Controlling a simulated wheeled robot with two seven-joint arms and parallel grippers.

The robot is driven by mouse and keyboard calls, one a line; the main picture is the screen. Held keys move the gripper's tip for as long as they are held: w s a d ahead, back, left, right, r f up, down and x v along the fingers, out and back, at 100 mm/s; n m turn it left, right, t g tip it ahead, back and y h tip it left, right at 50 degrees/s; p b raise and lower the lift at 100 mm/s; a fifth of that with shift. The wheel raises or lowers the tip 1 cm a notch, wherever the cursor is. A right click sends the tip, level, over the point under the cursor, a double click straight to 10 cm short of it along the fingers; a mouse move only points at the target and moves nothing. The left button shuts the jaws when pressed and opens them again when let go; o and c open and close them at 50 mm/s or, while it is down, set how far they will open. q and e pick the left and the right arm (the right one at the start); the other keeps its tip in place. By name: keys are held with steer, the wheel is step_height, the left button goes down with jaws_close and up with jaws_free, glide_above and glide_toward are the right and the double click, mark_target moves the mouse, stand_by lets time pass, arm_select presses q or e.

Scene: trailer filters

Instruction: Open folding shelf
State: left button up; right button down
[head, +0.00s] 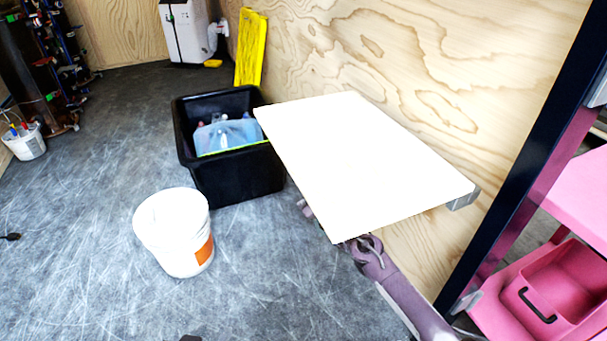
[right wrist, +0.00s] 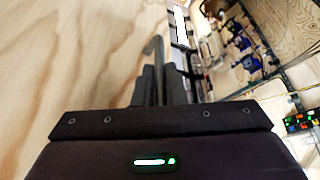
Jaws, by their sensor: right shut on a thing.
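The folding shelf (head: 365,165) is a plain white panel in the middle of the head view. It stands out from the plywood wall, roughly level, with a grey bracket (head: 463,199) at its right corner. My right arm comes in from the lower right and passes under the shelf, which hides most of its gripper there. In the right wrist view my right gripper (right wrist: 162,72) is beside the plywood, shut on a thin grey hooked bar (right wrist: 153,46); I cannot tell how this joins the shelf. Of my left gripper (head: 190,338), only a dark tip shows at the bottom edge.
A black bin (head: 240,180) with bottles stands behind and left of the shelf. A white bucket (head: 172,235) is on the floor to the left. A dark post (head: 520,155) and a pink rack (head: 580,195) are at right.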

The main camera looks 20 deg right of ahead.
steer(key=shift+f, duration=0.1)
arm_select(q)
steer(key=shift+w+r+t, duration=0.25)
steer(key=shift+r+t, duration=0.15)
arm_select(e)
steer(key=shift+f, duration=0.1)
steer(key=shift+f, duration=0.1)
steer(key=c, duration=1.5)
jaws_free()
steer(key=shift+d, duration=0.1)
